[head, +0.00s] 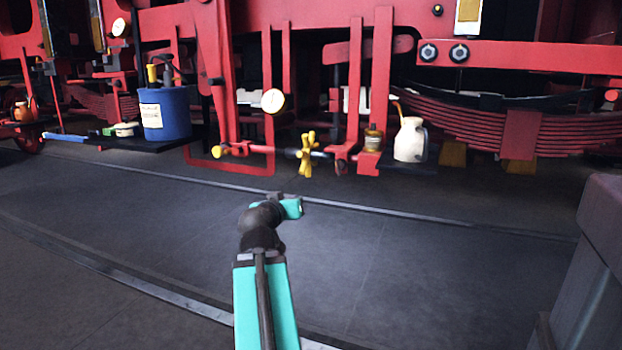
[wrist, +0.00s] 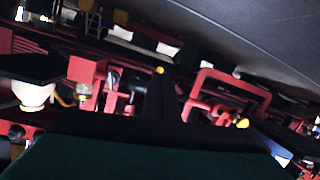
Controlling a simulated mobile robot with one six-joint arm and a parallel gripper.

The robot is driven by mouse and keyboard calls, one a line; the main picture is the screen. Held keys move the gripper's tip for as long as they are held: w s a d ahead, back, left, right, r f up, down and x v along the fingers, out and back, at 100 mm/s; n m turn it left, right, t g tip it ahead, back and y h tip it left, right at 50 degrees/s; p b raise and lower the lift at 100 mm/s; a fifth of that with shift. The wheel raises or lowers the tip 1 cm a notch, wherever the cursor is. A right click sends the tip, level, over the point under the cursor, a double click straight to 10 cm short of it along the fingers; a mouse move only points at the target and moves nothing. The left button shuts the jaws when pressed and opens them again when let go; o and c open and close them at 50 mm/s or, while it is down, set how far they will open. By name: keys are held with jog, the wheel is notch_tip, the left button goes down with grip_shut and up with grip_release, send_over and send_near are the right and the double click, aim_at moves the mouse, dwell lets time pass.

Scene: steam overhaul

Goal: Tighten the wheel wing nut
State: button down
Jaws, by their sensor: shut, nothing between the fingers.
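The yellow wing nut (head: 308,154), with several arms, sits on a horizontal rod low on the red underframe in the head view. In the wrist view, only a small yellow tip (wrist: 160,70), likely part of the nut, shows past a dark finger shape; the rest is hidden. My gripper (wrist: 163,85) shows there as this dark shape and looks shut and empty. In the head view my teal wrist is below and a little left of the nut, apart from it; the fingers are hard to make out.
A yellow knob (head: 217,151) ends the rod at left, beside a red loop bracket (wrist: 225,80). A brass cup (head: 373,138) and cream jug (head: 410,140) stand to the right. A blue drum (head: 166,113) stands left. The dark floor (head: 400,255) in front is clear.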

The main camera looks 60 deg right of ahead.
jog(key=w+a+f+n+t+y+p, duration=0.1)
jog(key=w+a+f+n+y+p, duration=0.5)
jog(key=w+a+f+p, duration=1.1)
jog(key=a+f+n+g+y+p, duration=0.1)
jog(key=a+f+y+p, duration=0.15)
jog(key=a, duration=0.35)
jog(key=a+f+y+p, duration=0.2)
jog(key=a+p, duration=0.2)
jog(key=a, duration=0.2)
jog(key=s+a+f+n+g+y+p, duration=0.2)
jog(key=s+a+p, duration=0.3)
jog(key=a, duration=0.5)
jog(key=s+a+f+n+g+y+p, duration=0.1)
jog(key=s+a+f+n+p, duration=0.15)
jog(key=a+p, duration=0.6)
jog(key=s+a+r+n+g+y+p, duration=0.1)
jog(key=s+a+g+p, duration=0.3)
jog(key=s+a+p, duration=0.5)
jog(key=s+a+n+y, duration=0.1)
jog(key=s+a, duration=0.5)
jog(key=s, duration=0.3)
jog(key=shift+a+r+g+p, duration=0.25)
jog(key=shift+r+g+p, duration=0.1)
jog(key=shift+r+g, duration=0.05)
jog(key=shift+d, duration=0.15)
